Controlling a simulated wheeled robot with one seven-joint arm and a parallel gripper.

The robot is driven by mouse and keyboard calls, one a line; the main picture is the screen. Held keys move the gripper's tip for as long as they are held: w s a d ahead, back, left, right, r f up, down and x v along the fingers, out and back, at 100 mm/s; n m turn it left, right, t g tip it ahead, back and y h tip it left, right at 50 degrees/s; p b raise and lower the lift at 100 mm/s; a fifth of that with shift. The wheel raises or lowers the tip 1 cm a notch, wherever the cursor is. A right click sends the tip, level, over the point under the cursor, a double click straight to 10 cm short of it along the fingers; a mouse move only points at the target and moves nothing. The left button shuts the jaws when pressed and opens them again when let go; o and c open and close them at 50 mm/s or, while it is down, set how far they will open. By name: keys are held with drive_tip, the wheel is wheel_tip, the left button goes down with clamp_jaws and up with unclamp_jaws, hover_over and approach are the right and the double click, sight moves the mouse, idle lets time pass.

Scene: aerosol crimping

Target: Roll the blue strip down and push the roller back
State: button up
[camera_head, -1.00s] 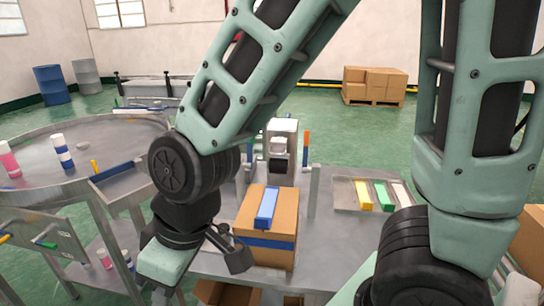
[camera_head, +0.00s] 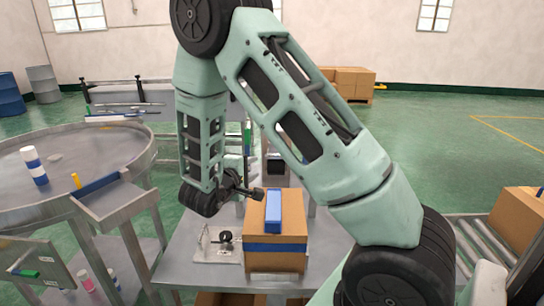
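A cardboard box (camera_head: 292,231) stands on the grey metal table. A light blue strip (camera_head: 273,205) lies along its top, and a darker blue band (camera_head: 277,247) crosses its front face. My gripper (camera_head: 256,193) is at the left of the box's top, its dark fingers pointing right towards the strip. It is small and dark here, so I cannot tell whether it touches the box or is open. A small black part (camera_head: 225,238) sits on a pale plate left of the box; I cannot tell whether it is the roller.
A round metal table (camera_head: 90,160) with a blue-and-white can (camera_head: 35,163) stands at the left. A roller conveyor (camera_head: 475,245) with another cardboard box (camera_head: 522,215) is at the right. My own arm spans the middle and hides part of the back.

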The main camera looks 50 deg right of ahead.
sight(275, 155)
drive_tip(key=p+x, duration=0.3)
drive_tip(key=x, duration=1.3)
drive_tip(key=shift+w+d+f, duration=0.15)
drive_tip(key=shift+d, duration=0.2)
clamp_jaws()
